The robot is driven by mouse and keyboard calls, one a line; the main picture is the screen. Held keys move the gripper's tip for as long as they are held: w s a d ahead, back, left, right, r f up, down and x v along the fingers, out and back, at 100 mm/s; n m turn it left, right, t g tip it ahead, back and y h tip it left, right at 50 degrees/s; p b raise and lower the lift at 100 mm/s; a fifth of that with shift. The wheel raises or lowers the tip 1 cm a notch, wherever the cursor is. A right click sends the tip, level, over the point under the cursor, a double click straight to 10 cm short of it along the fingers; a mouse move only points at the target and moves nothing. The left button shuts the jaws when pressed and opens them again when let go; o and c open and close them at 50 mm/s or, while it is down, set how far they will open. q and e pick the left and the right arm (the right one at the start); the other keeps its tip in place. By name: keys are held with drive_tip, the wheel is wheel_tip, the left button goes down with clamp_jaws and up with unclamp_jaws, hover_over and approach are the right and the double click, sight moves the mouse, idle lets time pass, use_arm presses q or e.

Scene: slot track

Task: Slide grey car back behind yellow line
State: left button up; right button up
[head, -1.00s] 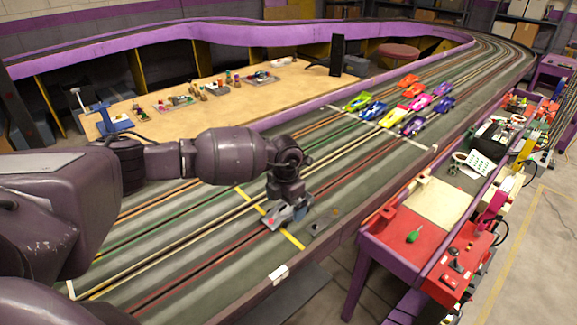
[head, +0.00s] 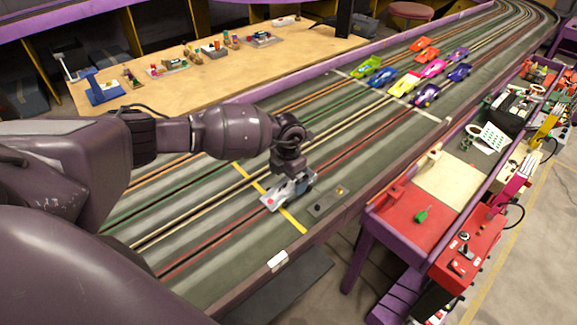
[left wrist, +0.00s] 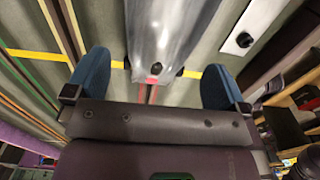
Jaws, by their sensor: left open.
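The grey car (head: 272,199) sits on the slot track across the yellow line (head: 294,221), covering part of it. In the left wrist view the grey car (left wrist: 165,35) lies lengthwise at top centre, with a red spot and dark wheels at its near end. The yellow line (left wrist: 40,55) runs out to the left of it. My left gripper (head: 291,178) is over the car and hides part of it. Its blue fingers (left wrist: 155,75) are open, one to each side of the car's near end, with gaps between. My right gripper is not in view.
Several coloured cars (head: 403,85) stand farther up the track near a white line. A small grey plate (head: 328,201) lies beside the grey car, near the track's edge. A red and purple side table (head: 400,205) stands to the right. The track around the car is otherwise clear.

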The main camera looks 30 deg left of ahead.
sight(288, 182)
use_arm(q)
wheel_tip(288, 182, down, 4)
drive_tip(key=shift+r, duration=0.25)
drive_tip(key=shift+f+b, duration=0.3)
drive_tip(key=shift+f, duration=0.2)
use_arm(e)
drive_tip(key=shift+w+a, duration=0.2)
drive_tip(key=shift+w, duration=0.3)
use_arm(q)
drive_tip(key=shift+c, duration=0.2)
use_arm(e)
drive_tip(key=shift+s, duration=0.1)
